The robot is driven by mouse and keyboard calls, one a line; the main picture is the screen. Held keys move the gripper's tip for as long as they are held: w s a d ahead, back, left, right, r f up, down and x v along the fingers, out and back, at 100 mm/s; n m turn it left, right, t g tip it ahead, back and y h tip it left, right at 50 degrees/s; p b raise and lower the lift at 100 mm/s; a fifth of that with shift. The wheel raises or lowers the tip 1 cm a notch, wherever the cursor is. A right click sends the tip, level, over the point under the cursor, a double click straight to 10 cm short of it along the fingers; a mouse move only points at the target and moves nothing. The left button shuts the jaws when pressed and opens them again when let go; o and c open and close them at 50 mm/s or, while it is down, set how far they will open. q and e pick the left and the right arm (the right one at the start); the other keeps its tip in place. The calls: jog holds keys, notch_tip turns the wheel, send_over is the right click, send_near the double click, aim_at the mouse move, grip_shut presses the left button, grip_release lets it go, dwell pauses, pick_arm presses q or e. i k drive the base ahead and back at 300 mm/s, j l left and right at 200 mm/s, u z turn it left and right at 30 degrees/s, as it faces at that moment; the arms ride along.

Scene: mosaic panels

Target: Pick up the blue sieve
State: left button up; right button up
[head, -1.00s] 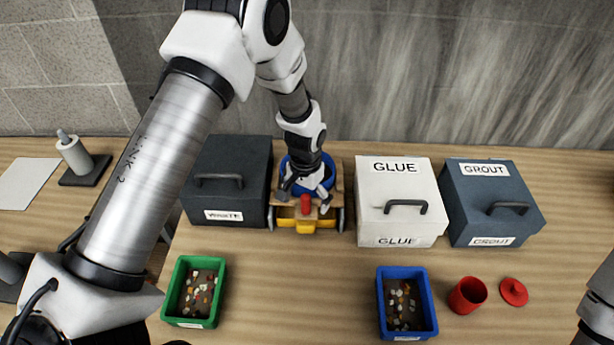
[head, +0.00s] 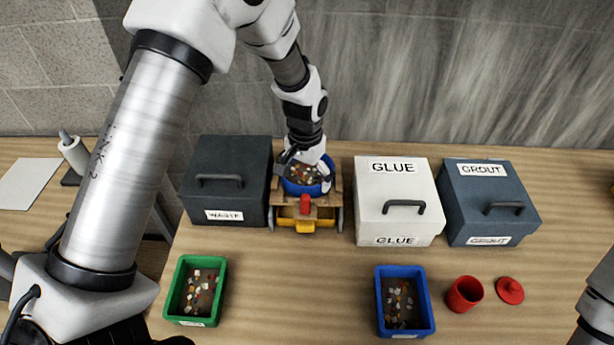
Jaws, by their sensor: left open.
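The blue sieve (head: 292,187) is a round blue-rimmed pan with colourful chips in it. It sits on a small wooden stand (head: 283,211) with a red knob and a yellow drawer, at the back middle of the table. My left gripper (head: 306,166) is open at the sieve's back rim, reaching down from above; its fingers partly cover the rim, and I cannot tell whether they touch it. My right gripper is not in view; only part of the right arm shows at the right edge.
A dark waste box (head: 228,184) stands left of the stand, a white glue box (head: 397,203) and a blue-grey grout box (head: 489,203) right. In front are a green tray (head: 171,301), a blue tray (head: 429,318), a red cup (head: 464,294) and a red lid (head: 510,290).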

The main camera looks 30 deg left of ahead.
aim_at(302, 178)
jog(key=k, duration=1)
